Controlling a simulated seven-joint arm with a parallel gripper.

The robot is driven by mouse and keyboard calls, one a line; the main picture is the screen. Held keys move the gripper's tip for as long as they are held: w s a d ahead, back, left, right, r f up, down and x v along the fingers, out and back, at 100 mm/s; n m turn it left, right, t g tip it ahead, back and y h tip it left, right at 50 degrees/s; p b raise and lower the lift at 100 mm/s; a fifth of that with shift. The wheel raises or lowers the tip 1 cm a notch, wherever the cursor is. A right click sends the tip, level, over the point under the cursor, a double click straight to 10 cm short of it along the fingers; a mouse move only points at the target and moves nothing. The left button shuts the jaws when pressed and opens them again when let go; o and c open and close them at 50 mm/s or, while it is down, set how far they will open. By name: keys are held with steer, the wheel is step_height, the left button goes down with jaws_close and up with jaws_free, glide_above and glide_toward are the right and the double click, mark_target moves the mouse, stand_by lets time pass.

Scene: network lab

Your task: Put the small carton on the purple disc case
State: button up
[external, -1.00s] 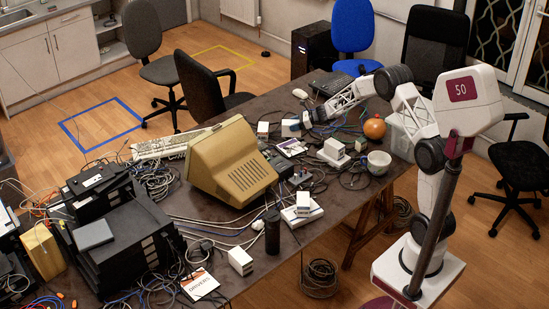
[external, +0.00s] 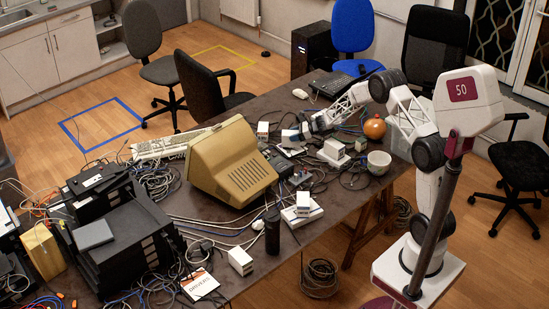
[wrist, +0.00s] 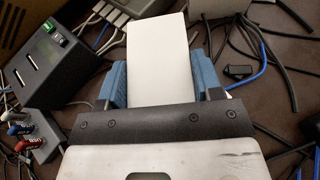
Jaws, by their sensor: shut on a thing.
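The small carton (external: 290,138) is a plain white box held between the blue fingers of my gripper (external: 305,131). In the wrist view the carton (wrist: 160,60) stretches away from between the fingertips (wrist: 165,85), one blue finger on each side. In the external view the carton is over or at the purple disc case (external: 291,151), of which only a pale edge shows below it. The rest of the case is hidden. I cannot tell whether the carton touches it. The case cannot be made out in the wrist view.
A white box on a base (external: 333,151) stands just right, with a white bowl (external: 379,163) and orange ball (external: 374,128) beyond. The beige monitor (external: 232,160) is to the left. A dark box with ports (wrist: 45,62) and loose cables crowd the table around the gripper.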

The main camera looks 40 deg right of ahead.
steer(key=shift+f, duration=1)
steer(key=shift+f, duration=0.15)
steer(key=o, duration=1)
steer(key=shift+r, duration=0.2)
steer(key=shift+s+d+r, duration=0.2)
steer(key=shift+s+d, duration=0.15)
steer(key=v, duration=1.1)
steer(key=shift+a+r, duration=0.1)
